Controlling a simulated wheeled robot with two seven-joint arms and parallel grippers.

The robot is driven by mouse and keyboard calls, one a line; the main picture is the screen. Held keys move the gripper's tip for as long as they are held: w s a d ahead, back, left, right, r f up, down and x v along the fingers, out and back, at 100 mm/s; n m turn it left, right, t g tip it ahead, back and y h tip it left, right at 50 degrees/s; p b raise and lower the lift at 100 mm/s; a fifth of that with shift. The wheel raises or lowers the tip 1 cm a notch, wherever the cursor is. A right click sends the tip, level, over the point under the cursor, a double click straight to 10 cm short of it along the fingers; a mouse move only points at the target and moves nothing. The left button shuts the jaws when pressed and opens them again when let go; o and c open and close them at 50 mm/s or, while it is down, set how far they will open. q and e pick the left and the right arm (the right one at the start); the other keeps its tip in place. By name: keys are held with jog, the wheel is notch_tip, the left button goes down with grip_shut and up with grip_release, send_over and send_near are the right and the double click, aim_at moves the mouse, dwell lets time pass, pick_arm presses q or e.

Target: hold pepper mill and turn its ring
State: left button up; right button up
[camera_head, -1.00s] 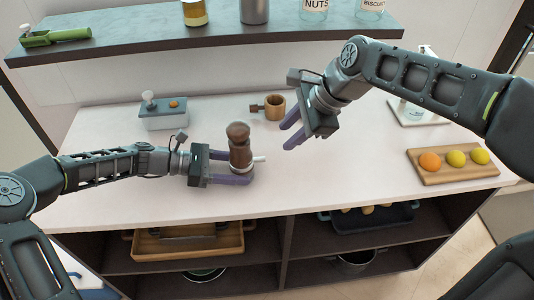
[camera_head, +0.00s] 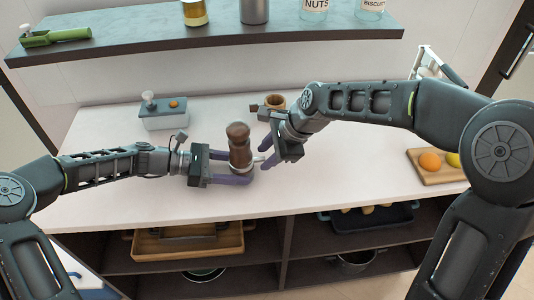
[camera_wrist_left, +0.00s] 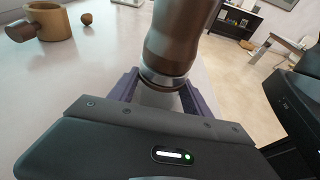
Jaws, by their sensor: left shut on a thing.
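The brown pepper mill (camera_head: 239,146) stands upright on the white counter, with a pale ring band near its lower part and a small light lever sticking out to the right. My left gripper (camera_head: 236,180) is shut on its lower part from the left. In the left wrist view the mill (camera_wrist_left: 176,40) rises between the purple fingers of the left gripper (camera_wrist_left: 165,95). My right gripper (camera_head: 265,153) is at the mill's right side, its purple fingers spread near the lever. Whether it touches the lever cannot be told.
A wooden cup with a handle (camera_head: 275,101) stands behind the right gripper. A grey box with a white knob (camera_head: 163,120) is at the back left. A wooden board with fruit (camera_head: 437,177) is at the right. The front counter is clear.

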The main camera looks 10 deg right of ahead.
jog(key=shift+c, duration=0.2)
grip_shut()
dwell(0.4)
